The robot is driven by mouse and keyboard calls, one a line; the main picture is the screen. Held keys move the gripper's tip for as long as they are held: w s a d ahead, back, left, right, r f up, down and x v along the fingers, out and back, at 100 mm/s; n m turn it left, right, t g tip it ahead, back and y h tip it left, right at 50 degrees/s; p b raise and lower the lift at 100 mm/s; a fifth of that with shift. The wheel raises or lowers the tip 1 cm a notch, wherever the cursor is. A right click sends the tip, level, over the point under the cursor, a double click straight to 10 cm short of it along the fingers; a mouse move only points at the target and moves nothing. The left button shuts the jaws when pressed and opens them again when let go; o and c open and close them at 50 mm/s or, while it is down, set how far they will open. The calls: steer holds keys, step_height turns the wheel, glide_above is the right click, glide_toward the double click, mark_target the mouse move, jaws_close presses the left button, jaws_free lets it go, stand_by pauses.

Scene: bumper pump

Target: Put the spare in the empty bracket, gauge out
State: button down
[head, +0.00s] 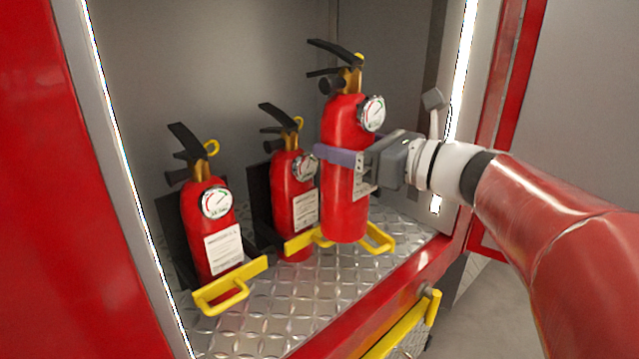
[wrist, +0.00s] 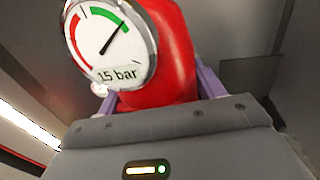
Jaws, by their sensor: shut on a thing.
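My gripper (head: 340,156) is shut around the middle of a red extinguisher (head: 341,205), the spare, and holds it nearly upright inside the compartment at the right. Its gauge (head: 371,113) faces outward and to the right; in the wrist view the gauge (wrist: 110,45) reads 15 bar with the needle in green. Yellow bracket parts (head: 378,238) show beside and behind its base. The spare hides most of what is behind it, and I cannot tell whether its base touches anything. Two other extinguishers stand left (head: 208,235) and middle (head: 293,190) at dark back plates, gauges out.
A yellow bar (head: 230,284) crosses before the left extinguisher. The compartment floor is diamond plate (head: 275,315), clear at the front. A lit right door post (head: 460,70) stands close to my wrist. A yellow handle (head: 405,325) is below the red sill.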

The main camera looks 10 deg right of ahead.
steer(key=w+d+p, duration=0.1)
steer(key=w+d, duration=0.1)
steer(key=w, duration=0.7)
steer(key=w+d, duration=0.3)
steer(key=w, duration=0.7)
step_height(320, 180, down, 11)
steer(key=b, duration=0.2)
steer(key=shift+b, duration=0.3)
steer(key=shift+s+f, duration=0.1)
steer(key=shift+f, duration=0.05)
steer(key=shift+c, duration=1.1)
jaws_free()
steer(key=shift+f, duration=0.15)
